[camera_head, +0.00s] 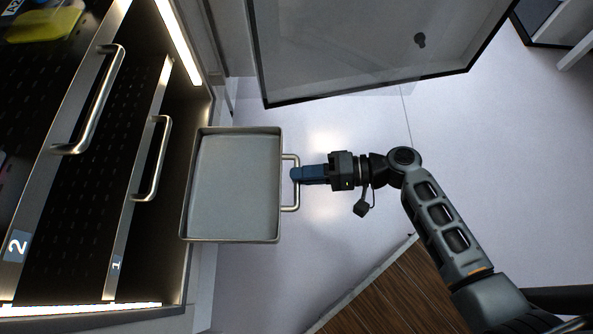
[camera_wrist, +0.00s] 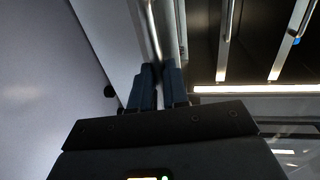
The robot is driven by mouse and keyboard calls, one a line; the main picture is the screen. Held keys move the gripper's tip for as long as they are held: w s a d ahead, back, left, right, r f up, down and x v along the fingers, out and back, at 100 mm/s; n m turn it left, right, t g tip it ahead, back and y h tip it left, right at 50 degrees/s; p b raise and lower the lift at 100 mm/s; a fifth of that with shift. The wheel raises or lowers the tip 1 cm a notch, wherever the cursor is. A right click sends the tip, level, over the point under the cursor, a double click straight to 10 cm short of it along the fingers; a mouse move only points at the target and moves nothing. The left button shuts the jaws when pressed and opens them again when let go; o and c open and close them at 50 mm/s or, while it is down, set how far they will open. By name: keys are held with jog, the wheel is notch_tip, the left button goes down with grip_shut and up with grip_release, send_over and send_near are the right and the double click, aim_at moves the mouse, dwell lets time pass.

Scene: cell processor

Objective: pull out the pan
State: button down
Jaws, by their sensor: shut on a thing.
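The pan (camera_head: 236,187) is a shallow grey metal tray with a raised rim, in the middle of the head view. It sticks out to the right of the lit cabinet, its left end near the cabinet opening. Its bar handle (camera_head: 297,197) is on the right side. My gripper (camera_head: 298,174) comes from the right and is shut on this handle. In the wrist view my gripper's blue fingers (camera_wrist: 157,75) close around the metal bar (camera_wrist: 150,30). The pan's underside is hidden.
The cabinet's shelves carry handles, one labelled 2 (camera_head: 17,245) and one labelled 1 (camera_head: 116,263). A glass door (camera_head: 370,50) stands open at the top. A wooden surface (camera_head: 390,295) lies at the bottom right. The pale floor (camera_head: 320,265) right of the pan is clear.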

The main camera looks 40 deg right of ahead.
jog(key=c, duration=1.4)
grip_release()
jog(key=p+v, duration=0.1)
jog(key=v, duration=0.6)
jog(key=shift+s+d+p, duration=0.2)
jog(key=shift+d+p, duration=0.15)
jog(key=shift+p, duration=0.05)
jog(key=shift+r, duration=0.1)
